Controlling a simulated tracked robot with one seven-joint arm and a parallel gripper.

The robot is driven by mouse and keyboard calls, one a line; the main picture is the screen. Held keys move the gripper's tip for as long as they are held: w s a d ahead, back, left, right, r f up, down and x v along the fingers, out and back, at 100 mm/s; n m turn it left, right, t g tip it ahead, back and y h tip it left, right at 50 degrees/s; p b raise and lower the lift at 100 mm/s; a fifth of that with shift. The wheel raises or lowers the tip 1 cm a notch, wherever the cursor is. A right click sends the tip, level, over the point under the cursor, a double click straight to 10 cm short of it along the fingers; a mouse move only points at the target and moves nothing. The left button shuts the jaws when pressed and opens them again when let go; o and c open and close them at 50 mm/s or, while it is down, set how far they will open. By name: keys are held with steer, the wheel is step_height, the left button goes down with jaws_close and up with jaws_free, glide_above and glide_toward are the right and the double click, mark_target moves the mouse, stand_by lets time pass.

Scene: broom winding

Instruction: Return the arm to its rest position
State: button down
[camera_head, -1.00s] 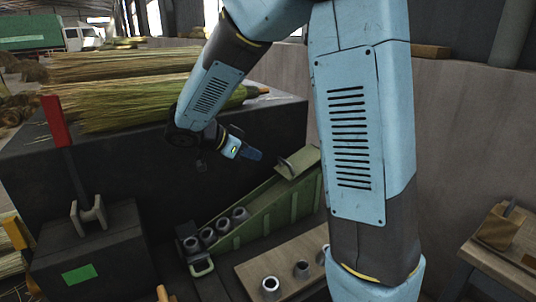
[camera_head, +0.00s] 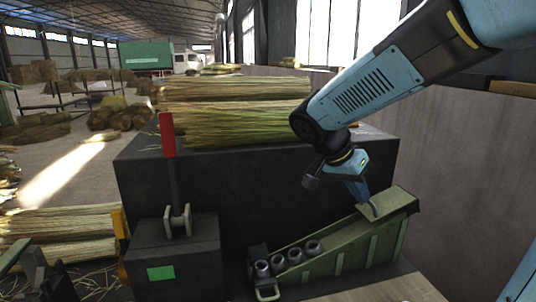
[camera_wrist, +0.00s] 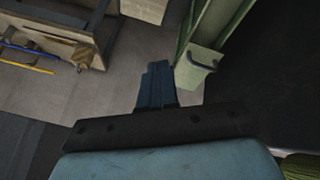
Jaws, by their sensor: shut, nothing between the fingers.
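My gripper (camera_head: 364,196) is at the end of my blue arm, to the right of centre in the head view, pointing down. Its blue fingers are shut with nothing seen between them. They are close in front of or over the upper end of the green sloped chute (camera_head: 352,246); I cannot tell whether they touch it. In the wrist view my gripper (camera_wrist: 157,75) shows as closed blue fingers, with the chute's end and handle (camera_wrist: 203,62) just to the right.
Several metal sleeves (camera_head: 288,256) sit at the chute's low end. A dark box with a red lever (camera_head: 168,136) stands at left. Broom straw bundles (camera_head: 240,122) lie on the dark block (camera_head: 270,170) behind. A wooden bench (camera_wrist: 75,25) shows in the wrist view.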

steer(key=s+d+r+n+t+y, duration=0.1)
steer(key=s+n+t+y, duration=0.1)
steer(key=s+n, duration=0.3)
steer(key=s+d+r+n+t+y, duration=0.1)
steer(key=s+r+n+t+y, duration=0.1)
steer(key=s+n+y, duration=0.2)
steer(key=s+n, duration=0.1)
steer(key=s, duration=0.2)
steer(key=shift+d+r+t+y, duration=0.25)
steer(key=shift+t+y, duration=0.05)
steer(key=shift+y, duration=0.1)
